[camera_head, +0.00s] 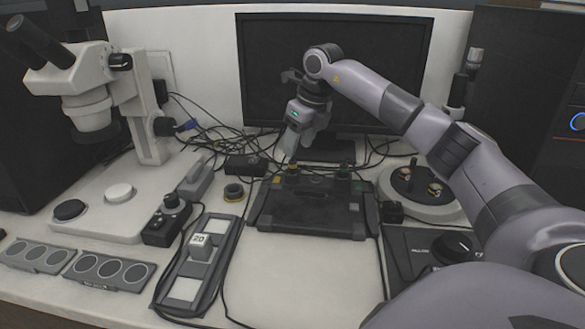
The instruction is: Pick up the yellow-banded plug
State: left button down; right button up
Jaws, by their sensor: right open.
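A small plug with a yellowish band (292,169) stands at the back left of a black panel box (312,208). A similar plug with a green band (344,171) stands to its right. My right gripper (291,153) points down just above and behind the yellowish plug. Its jaws are open, and I cannot tell whether they touch or surround the plug. A short dark round part with a yellow-brown band (234,191) lies on the table left of the box. My left gripper is out of view.
A microscope (140,90) stands at the left and a black monitor (390,75) behind. Loose cables (205,140) lie near the gripper. A round white base (445,212) carries small parts at right. The table front centre is clear.

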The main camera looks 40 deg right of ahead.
aim_at(293, 161)
jog(key=x, duration=0.6)
jog(key=shift+w+d, duration=0.1)
jog(key=shift+d, duration=0.05)
jog(key=shift+r, duration=0.1)
grip_shut()
